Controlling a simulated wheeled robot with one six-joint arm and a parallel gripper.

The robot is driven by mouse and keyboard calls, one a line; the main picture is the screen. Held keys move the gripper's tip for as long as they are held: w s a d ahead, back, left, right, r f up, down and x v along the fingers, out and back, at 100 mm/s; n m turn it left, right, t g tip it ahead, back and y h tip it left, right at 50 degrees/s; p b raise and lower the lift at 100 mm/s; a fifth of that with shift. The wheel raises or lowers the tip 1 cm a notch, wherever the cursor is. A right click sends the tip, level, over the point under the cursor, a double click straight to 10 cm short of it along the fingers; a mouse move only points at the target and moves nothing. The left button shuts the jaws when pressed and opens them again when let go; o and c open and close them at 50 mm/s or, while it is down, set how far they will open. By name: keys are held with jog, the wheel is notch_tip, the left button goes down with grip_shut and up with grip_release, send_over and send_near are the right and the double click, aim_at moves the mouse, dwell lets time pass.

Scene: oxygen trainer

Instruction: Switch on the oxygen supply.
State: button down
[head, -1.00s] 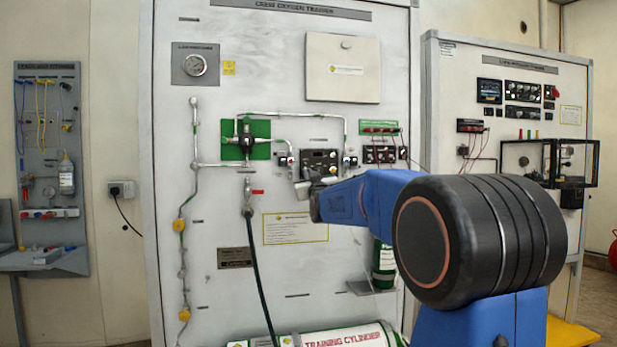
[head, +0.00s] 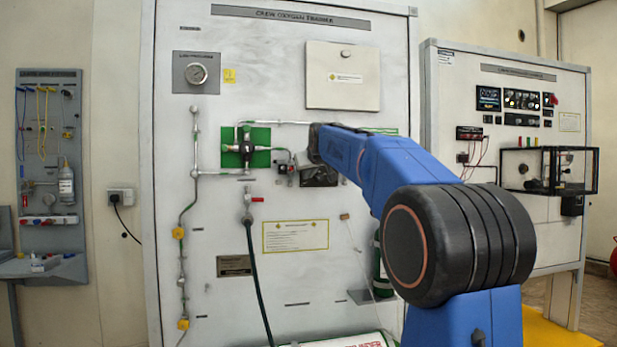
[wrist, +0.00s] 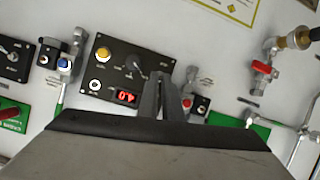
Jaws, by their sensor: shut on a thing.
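My gripper (wrist: 168,82) is at the panel's right edge in that view. Its narrow fingers are close together, shut on a small control that they hide.
A gauge (head: 196,73) is at upper left. A closed cover (head: 343,76) is above. A second trainer board (head: 520,120) stands at right.

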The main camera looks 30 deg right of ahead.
jog(key=shift+w+r+g, duration=0.1)
jog(key=shift+r+g, duration=0.15)
jog(key=shift+g, duration=0.25)
dwell(0.3)
jog(key=c, duration=1.9)
grip_release()
jog(key=shift+c, duration=0.2)
jog(key=v, duration=1.7)
jog(key=shift+d+r, duration=0.25)
jog(key=shift+r, duration=0.05)
jog(key=shift+f, duration=0.1)
